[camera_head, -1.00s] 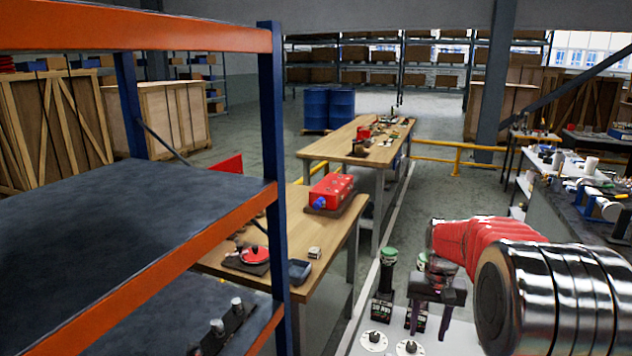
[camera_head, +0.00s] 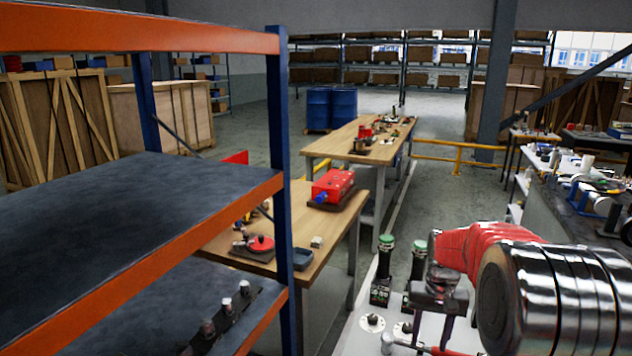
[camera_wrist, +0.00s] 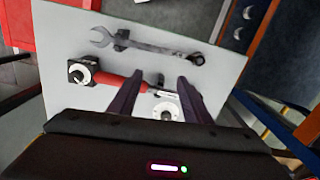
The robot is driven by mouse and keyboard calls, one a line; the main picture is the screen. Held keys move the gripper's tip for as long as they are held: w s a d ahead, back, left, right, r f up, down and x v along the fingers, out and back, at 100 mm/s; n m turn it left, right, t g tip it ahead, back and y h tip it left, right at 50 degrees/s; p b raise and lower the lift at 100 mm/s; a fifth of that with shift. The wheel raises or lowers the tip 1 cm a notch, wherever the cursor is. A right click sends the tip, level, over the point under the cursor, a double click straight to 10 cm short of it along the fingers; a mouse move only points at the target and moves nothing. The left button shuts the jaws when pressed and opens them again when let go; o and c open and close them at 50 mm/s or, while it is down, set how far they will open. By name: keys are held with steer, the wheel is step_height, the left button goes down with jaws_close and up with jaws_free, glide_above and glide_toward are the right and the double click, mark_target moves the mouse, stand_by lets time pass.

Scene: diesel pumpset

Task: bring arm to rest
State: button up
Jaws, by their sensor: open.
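My gripper (camera_head: 434,322) points down above a white surface (camera_head: 352,342) at the lower right of the head view. Its two fingers are apart, with nothing seen held between them. In the wrist view, my gripper (camera_wrist: 157,85) shows two dark fingers reaching over the white panel (camera_wrist: 60,30). A grey wrench (camera_wrist: 150,45) lies farther up the panel. I cannot judge the gap between fingers and panel.
An orange and blue shelf rack (camera_head: 180,235) stands close on the left. Two green-topped cylinders (camera_head: 386,243) stand beside my gripper. A wooden bench (camera_head: 310,225) carries a red box (camera_head: 333,186). A yellow rail (camera_head: 458,152) and blue drums (camera_head: 331,107) stand farther back.

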steer(key=s+a+r+n+t, duration=0.1)
steer(key=s+a+r, duration=0.3)
steer(key=s, duration=0.5)
steer(key=s+a+r+n+t, duration=0.1)
steer(key=s+a+r+t, duration=0.2)
steer(key=s+r, duration=0.3)
steer(key=s+a+r+n+t, duration=0.1)
steer(key=s+a+r, duration=0.3)
steer(key=s, duration=0.9)
steer(key=shift+a+r+t, duration=0.4)
